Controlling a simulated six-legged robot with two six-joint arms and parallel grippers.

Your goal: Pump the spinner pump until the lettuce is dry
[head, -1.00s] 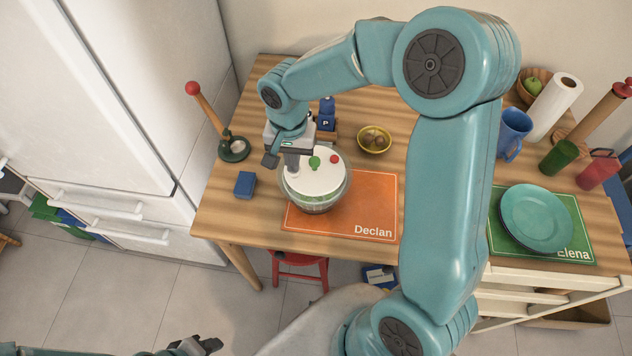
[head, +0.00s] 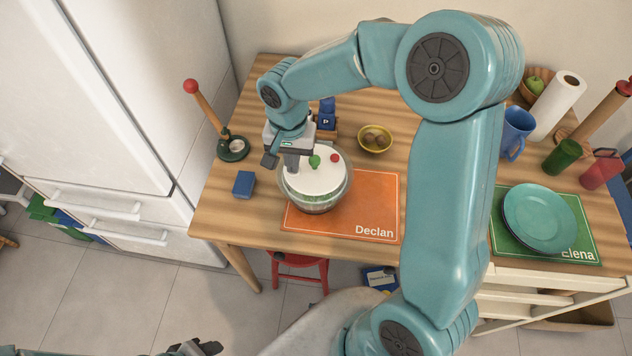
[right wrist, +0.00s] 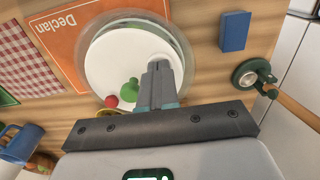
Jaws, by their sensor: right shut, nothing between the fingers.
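The salad spinner (head: 320,206) is a clear bowl with a white lid (head: 322,180), standing on the table partly over the left end of an orange placemat. The lid carries a green knob (head: 315,162) and a red knob (head: 334,158). Pale green shows through the bowl wall; I cannot tell how wet it is. My right gripper (head: 292,168) is shut and empty, over the left part of the lid. In the right wrist view its fingers (right wrist: 158,75) point down at a white raised part of the lid; contact is unclear. My left gripper (head: 200,347) is at the bottom edge, its jaws unclear.
A blue block (head: 243,184) lies left of the spinner, and a green-based stand with a red-tipped wooden rod (head: 232,148) behind it. A yellow bowl (head: 375,139) stands behind right. The orange placemat (head: 372,205) is clear to the right. A teal plate (head: 538,218) lies farther right.

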